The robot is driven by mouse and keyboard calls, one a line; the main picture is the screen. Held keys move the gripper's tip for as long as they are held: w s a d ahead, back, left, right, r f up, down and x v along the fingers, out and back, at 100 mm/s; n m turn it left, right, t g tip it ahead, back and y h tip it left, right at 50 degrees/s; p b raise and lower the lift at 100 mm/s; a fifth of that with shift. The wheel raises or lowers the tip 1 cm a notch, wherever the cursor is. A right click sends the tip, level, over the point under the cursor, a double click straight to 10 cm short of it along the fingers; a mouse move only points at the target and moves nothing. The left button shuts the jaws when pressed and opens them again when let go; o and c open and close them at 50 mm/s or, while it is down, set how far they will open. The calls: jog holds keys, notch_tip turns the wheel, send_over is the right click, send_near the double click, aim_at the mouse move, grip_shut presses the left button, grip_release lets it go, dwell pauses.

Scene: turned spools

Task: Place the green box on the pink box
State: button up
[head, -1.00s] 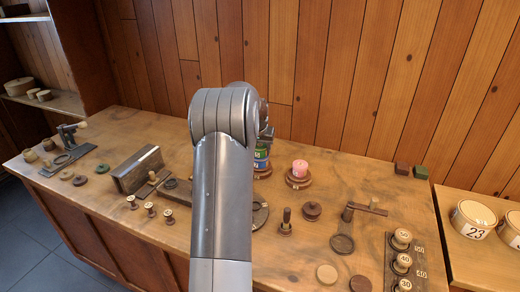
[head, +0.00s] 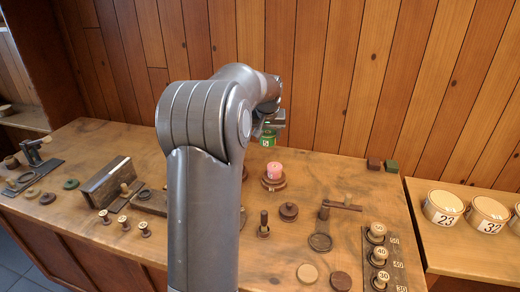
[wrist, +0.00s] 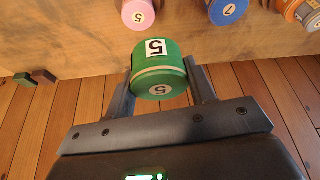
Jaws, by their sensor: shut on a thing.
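The green box (head: 268,138) is a round container with a white label reading 5. My gripper (wrist: 165,85) is shut on it, one finger on each side, and it also shows in the wrist view (wrist: 158,68). In the head view it hangs in the air, above and slightly left of the pink box. The pink box (head: 275,170) is a small round container on a stepped round wooden base (head: 273,184). It also shows at the top of the wrist view (wrist: 138,14), apart from the green box.
A blue round box (wrist: 228,10) labelled 7 and an orange-brown one (wrist: 300,12) stand nearby; my arm hides them in the head view. A lidded wooden pot (head: 288,211) and a peg (head: 264,224) stand in front. Two small blocks (head: 374,164) lie at the back right.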

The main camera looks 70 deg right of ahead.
jog(key=s+a, duration=0.2)
jog(key=s, duration=1.1)
send_over(275, 164)
jog(key=a, duration=0.1)
jog(key=f, duration=0.6)
jog(key=shift+s+a+f, duration=0.15)
jog(key=shift+a+f, duration=0.05)
jog(key=shift+f, duration=2.15)
jog(key=shift+f, duration=0.2)
jog(key=o, duration=1)
jog(key=shift+c, duration=0.2)
jog(key=shift+r, duration=0.1)
